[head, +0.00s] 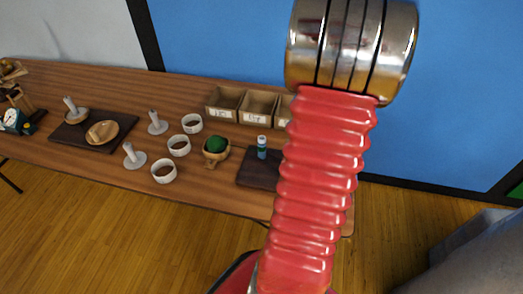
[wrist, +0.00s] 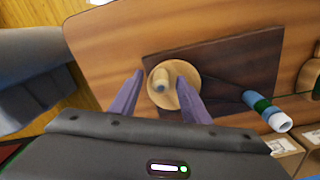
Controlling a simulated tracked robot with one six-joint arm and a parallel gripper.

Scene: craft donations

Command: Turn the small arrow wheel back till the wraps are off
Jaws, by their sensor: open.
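In the wrist view a small round wooden wheel (wrist: 186,94) with a pale peg (wrist: 160,82) lies on a dark board (wrist: 225,62). I cannot make out an arrow or any wraps on it. My gripper (wrist: 160,75) is open, its two purple fingers on either side of the wheel's peg; I cannot tell if they touch it. A thin dark line runs from the wheel toward a blue, green and white cylinder (wrist: 266,108). In the head view the cylinder (head: 262,147) stands on the board (head: 256,175); my arm hides the wheel and gripper.
A green ball on a wooden stand (head: 215,147), white rings (head: 179,146) and grey pegs (head: 134,156) stand left of the board. Labelled open boxes (head: 240,104) line the back. Another dark board (head: 95,133) holds wooden pieces at far left.

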